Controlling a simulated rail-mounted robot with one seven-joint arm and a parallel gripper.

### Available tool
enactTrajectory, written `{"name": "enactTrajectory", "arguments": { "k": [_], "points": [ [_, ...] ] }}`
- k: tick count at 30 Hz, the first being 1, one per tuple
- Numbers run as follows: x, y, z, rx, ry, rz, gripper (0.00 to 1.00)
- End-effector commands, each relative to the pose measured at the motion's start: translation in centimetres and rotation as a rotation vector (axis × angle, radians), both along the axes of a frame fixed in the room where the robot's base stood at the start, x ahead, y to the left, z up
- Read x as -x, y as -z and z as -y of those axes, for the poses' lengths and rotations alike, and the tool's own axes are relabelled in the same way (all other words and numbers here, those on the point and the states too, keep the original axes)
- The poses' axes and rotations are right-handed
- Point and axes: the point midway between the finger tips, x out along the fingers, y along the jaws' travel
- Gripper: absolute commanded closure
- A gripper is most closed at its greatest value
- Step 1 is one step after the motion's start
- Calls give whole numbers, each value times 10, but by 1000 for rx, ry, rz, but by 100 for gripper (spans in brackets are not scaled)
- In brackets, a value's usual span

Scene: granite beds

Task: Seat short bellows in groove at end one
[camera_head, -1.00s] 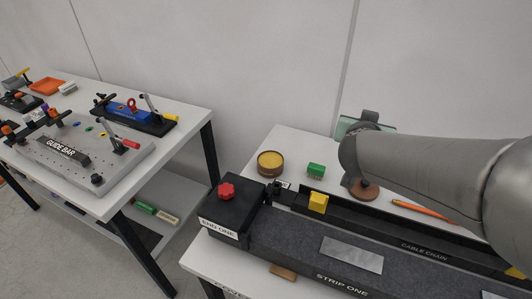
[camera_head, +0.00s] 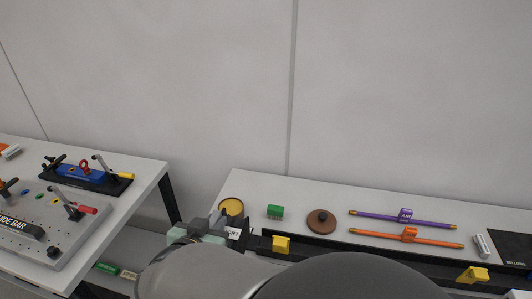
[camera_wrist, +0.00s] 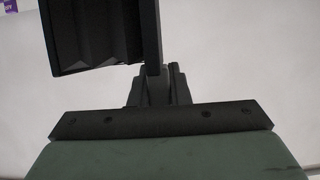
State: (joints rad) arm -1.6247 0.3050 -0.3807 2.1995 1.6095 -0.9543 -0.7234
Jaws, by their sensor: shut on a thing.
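In the wrist view a black part with a pleated lower edge, seemingly the short bellows (camera_wrist: 95,35), stands upright at the fingers. My gripper (camera_wrist: 158,85) is shut on it by its edge plate. In the head view my gripper (camera_head: 213,226) is at the left end of the strip bed, just in front of the yellow tin. The end one block and its groove are hidden behind my arm, so I cannot tell whether the bellows touches the groove. A small white tag (camera_head: 233,233), partly covered, sits beside my gripper.
Behind the bed lie a yellow tin (camera_head: 231,207), a green brush-like block (camera_head: 275,212), a brown knobbed disc (camera_head: 321,221), a purple rod (camera_head: 380,217) and an orange rod (camera_head: 450,243). Yellow blocks (camera_head: 281,243) stand on the black rail. A second table (camera_head: 130,198) is at left.

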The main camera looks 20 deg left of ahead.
Motion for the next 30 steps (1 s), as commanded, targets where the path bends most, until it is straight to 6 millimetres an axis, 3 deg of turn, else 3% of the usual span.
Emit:
{"name": "enactTrajectory", "arguments": {
  "k": [5,12,19,30],
  "points": [
    [0,-3,1,4,1,-2,100],
    [0,30,0,3,0,-2,100],
    [0,50,0,1,1,-2,100],
    [0,57,0,1,0,-2,100]
  ]
}}
